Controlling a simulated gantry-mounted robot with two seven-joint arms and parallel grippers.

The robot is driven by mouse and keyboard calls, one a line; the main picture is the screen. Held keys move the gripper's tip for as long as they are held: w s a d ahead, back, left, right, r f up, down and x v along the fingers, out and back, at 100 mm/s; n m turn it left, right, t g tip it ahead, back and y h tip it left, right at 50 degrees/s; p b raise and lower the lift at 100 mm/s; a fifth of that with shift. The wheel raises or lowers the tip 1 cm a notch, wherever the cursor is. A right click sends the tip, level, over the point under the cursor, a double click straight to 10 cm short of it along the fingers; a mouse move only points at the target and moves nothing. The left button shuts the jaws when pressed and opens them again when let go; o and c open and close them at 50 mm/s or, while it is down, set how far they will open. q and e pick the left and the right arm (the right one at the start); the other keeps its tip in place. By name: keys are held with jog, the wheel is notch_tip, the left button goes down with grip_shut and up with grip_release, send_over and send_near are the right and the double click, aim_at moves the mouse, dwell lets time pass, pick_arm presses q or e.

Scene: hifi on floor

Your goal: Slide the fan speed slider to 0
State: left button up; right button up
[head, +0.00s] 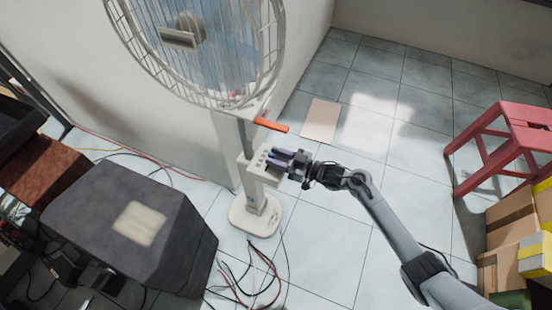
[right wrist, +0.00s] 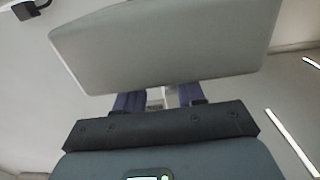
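A white standing fan with a round wire cage (head: 195,45) stands by the wall on a rounded white base (head: 254,217). Its control box (head: 262,168) is on the column below the cage. The fan speed slider cannot be made out. My right gripper (head: 280,159) is at the right side of the control box, its two purple fingers apart. In the right wrist view, a pale panel (right wrist: 165,50) hides the fingertips (right wrist: 160,98), and small light parts show between the fingers. Whether they touch the slider cannot be told. My left gripper is not in view.
A dark grey box (head: 115,220) stands at left, with loose cables (head: 245,285) on the tiles near the fan base. An orange bar (head: 271,125) juts out above the control box. A red stool (head: 515,140) and cardboard boxes (head: 510,245) are at right.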

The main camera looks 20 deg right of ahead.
jog(key=shift+w+a, duration=0.1)
jog(key=shift+w, duration=0.1)
jog(key=shift+s, duration=0.1)
grip_shut()
dwell(1.3)
